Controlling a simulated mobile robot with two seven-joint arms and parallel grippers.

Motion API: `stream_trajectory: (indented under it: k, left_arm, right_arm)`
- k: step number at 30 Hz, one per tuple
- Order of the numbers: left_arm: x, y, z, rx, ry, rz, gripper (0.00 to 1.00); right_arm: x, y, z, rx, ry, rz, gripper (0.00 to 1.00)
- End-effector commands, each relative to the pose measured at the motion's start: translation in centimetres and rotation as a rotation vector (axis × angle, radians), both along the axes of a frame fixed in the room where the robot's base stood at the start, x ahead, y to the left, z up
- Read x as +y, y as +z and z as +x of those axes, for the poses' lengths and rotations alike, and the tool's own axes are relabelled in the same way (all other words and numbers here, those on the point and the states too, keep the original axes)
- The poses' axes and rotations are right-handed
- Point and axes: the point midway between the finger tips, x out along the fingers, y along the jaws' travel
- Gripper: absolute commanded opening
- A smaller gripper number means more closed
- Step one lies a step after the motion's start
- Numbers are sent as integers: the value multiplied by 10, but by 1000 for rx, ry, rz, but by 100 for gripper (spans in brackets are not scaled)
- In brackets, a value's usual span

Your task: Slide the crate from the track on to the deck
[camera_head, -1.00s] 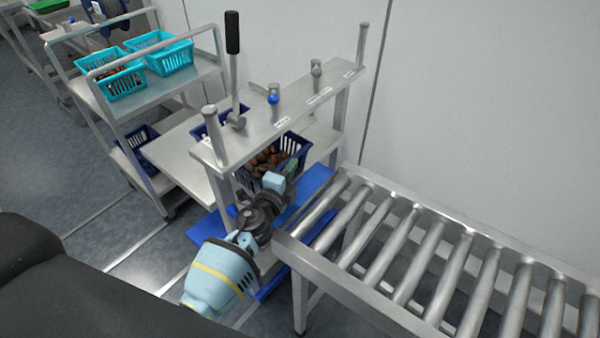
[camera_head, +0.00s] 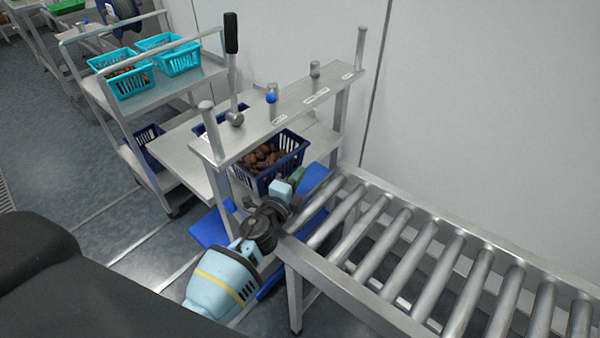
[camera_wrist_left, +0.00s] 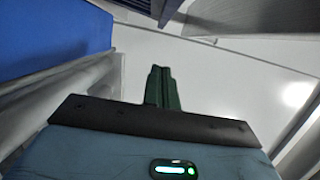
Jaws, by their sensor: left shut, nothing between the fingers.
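A dark blue slatted crate (camera_head: 291,163) filled with brown dates stands under the raised steel bridge, beyond the near end of the roller track (camera_head: 385,240). It appears to rest on the steel deck (camera_head: 183,150), but its underside is hidden. My left gripper (camera_head: 298,175) is low at the track's end, just in front of the crate's near right side. Contact with the crate cannot be made out. In the left wrist view its green fingers (camera_wrist_left: 162,88) are shut together and empty. My right gripper is not in view.
The bridge (camera_head: 290,112) crosses above the crate, with posts, a blue knob and a black-handled lever (camera_head: 232,35). Another dark blue crate (camera_head: 222,118) is partly hidden behind it. A cart (camera_head: 180,83) with turquoise baskets stands left. The visible rollers are empty.

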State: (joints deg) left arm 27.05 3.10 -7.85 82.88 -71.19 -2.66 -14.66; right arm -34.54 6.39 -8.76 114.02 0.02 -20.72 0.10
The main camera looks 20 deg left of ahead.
Motion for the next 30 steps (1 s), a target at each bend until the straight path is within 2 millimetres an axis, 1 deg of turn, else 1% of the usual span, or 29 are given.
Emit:
stream_trajectory:
  k: [1,6,12,18,23,26,29,30]
  left_arm:
    - [1,3,-11,-1,-1,1,0]
    - [4,2,-42,-1,0,0,0]
    - [6,1,-71,0,0,0,0]
    - [8,1,-85,0,1,0,0]
    - [8,1,-87,-1,1,0,0]
    - [11,0,-90,10,19,-19,0]
    - [23,-8,-104,49,84,-95,0]
    - [30,-13,-114,76,126,-142,0]
  right_arm:
    - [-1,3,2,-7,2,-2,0]
    - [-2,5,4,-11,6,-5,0]
    - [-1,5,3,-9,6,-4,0]
    - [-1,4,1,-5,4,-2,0]
    - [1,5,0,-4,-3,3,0]
    - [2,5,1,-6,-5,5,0]
    - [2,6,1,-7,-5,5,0]
    - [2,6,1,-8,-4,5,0]
